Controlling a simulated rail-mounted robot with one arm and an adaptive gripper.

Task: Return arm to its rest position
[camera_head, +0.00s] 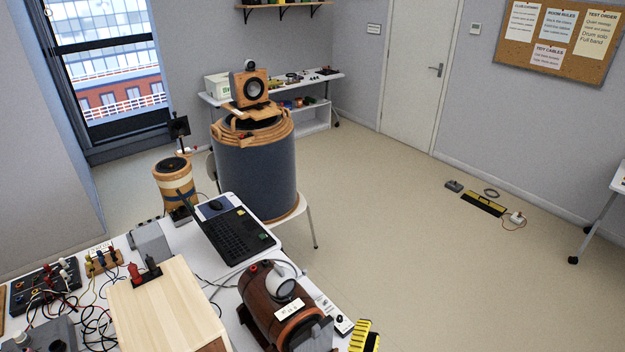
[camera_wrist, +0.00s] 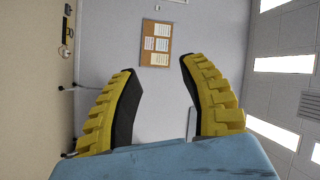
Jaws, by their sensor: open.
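My gripper (camera_wrist: 157,65) shows in the wrist view with its two yellow, dark-padded fingers spread apart and nothing between them. The wrist view looks sideways toward a wall with a cork board (camera_wrist: 155,45). In the head view, only a yellow ribbed part of my gripper (camera_head: 363,336) shows at the bottom edge, just right of the table's corner. The rest of my arm is out of the head view.
The table (camera_head: 192,245) bears a laptop (camera_head: 238,235), a brown wooden cylinder device (camera_head: 272,308), a wooden box (camera_head: 165,300) and tangled cables. A large dark drum (camera_head: 255,170) carries a speaker (camera_head: 251,89) behind. The floor (camera_head: 400,240) at right is mostly clear.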

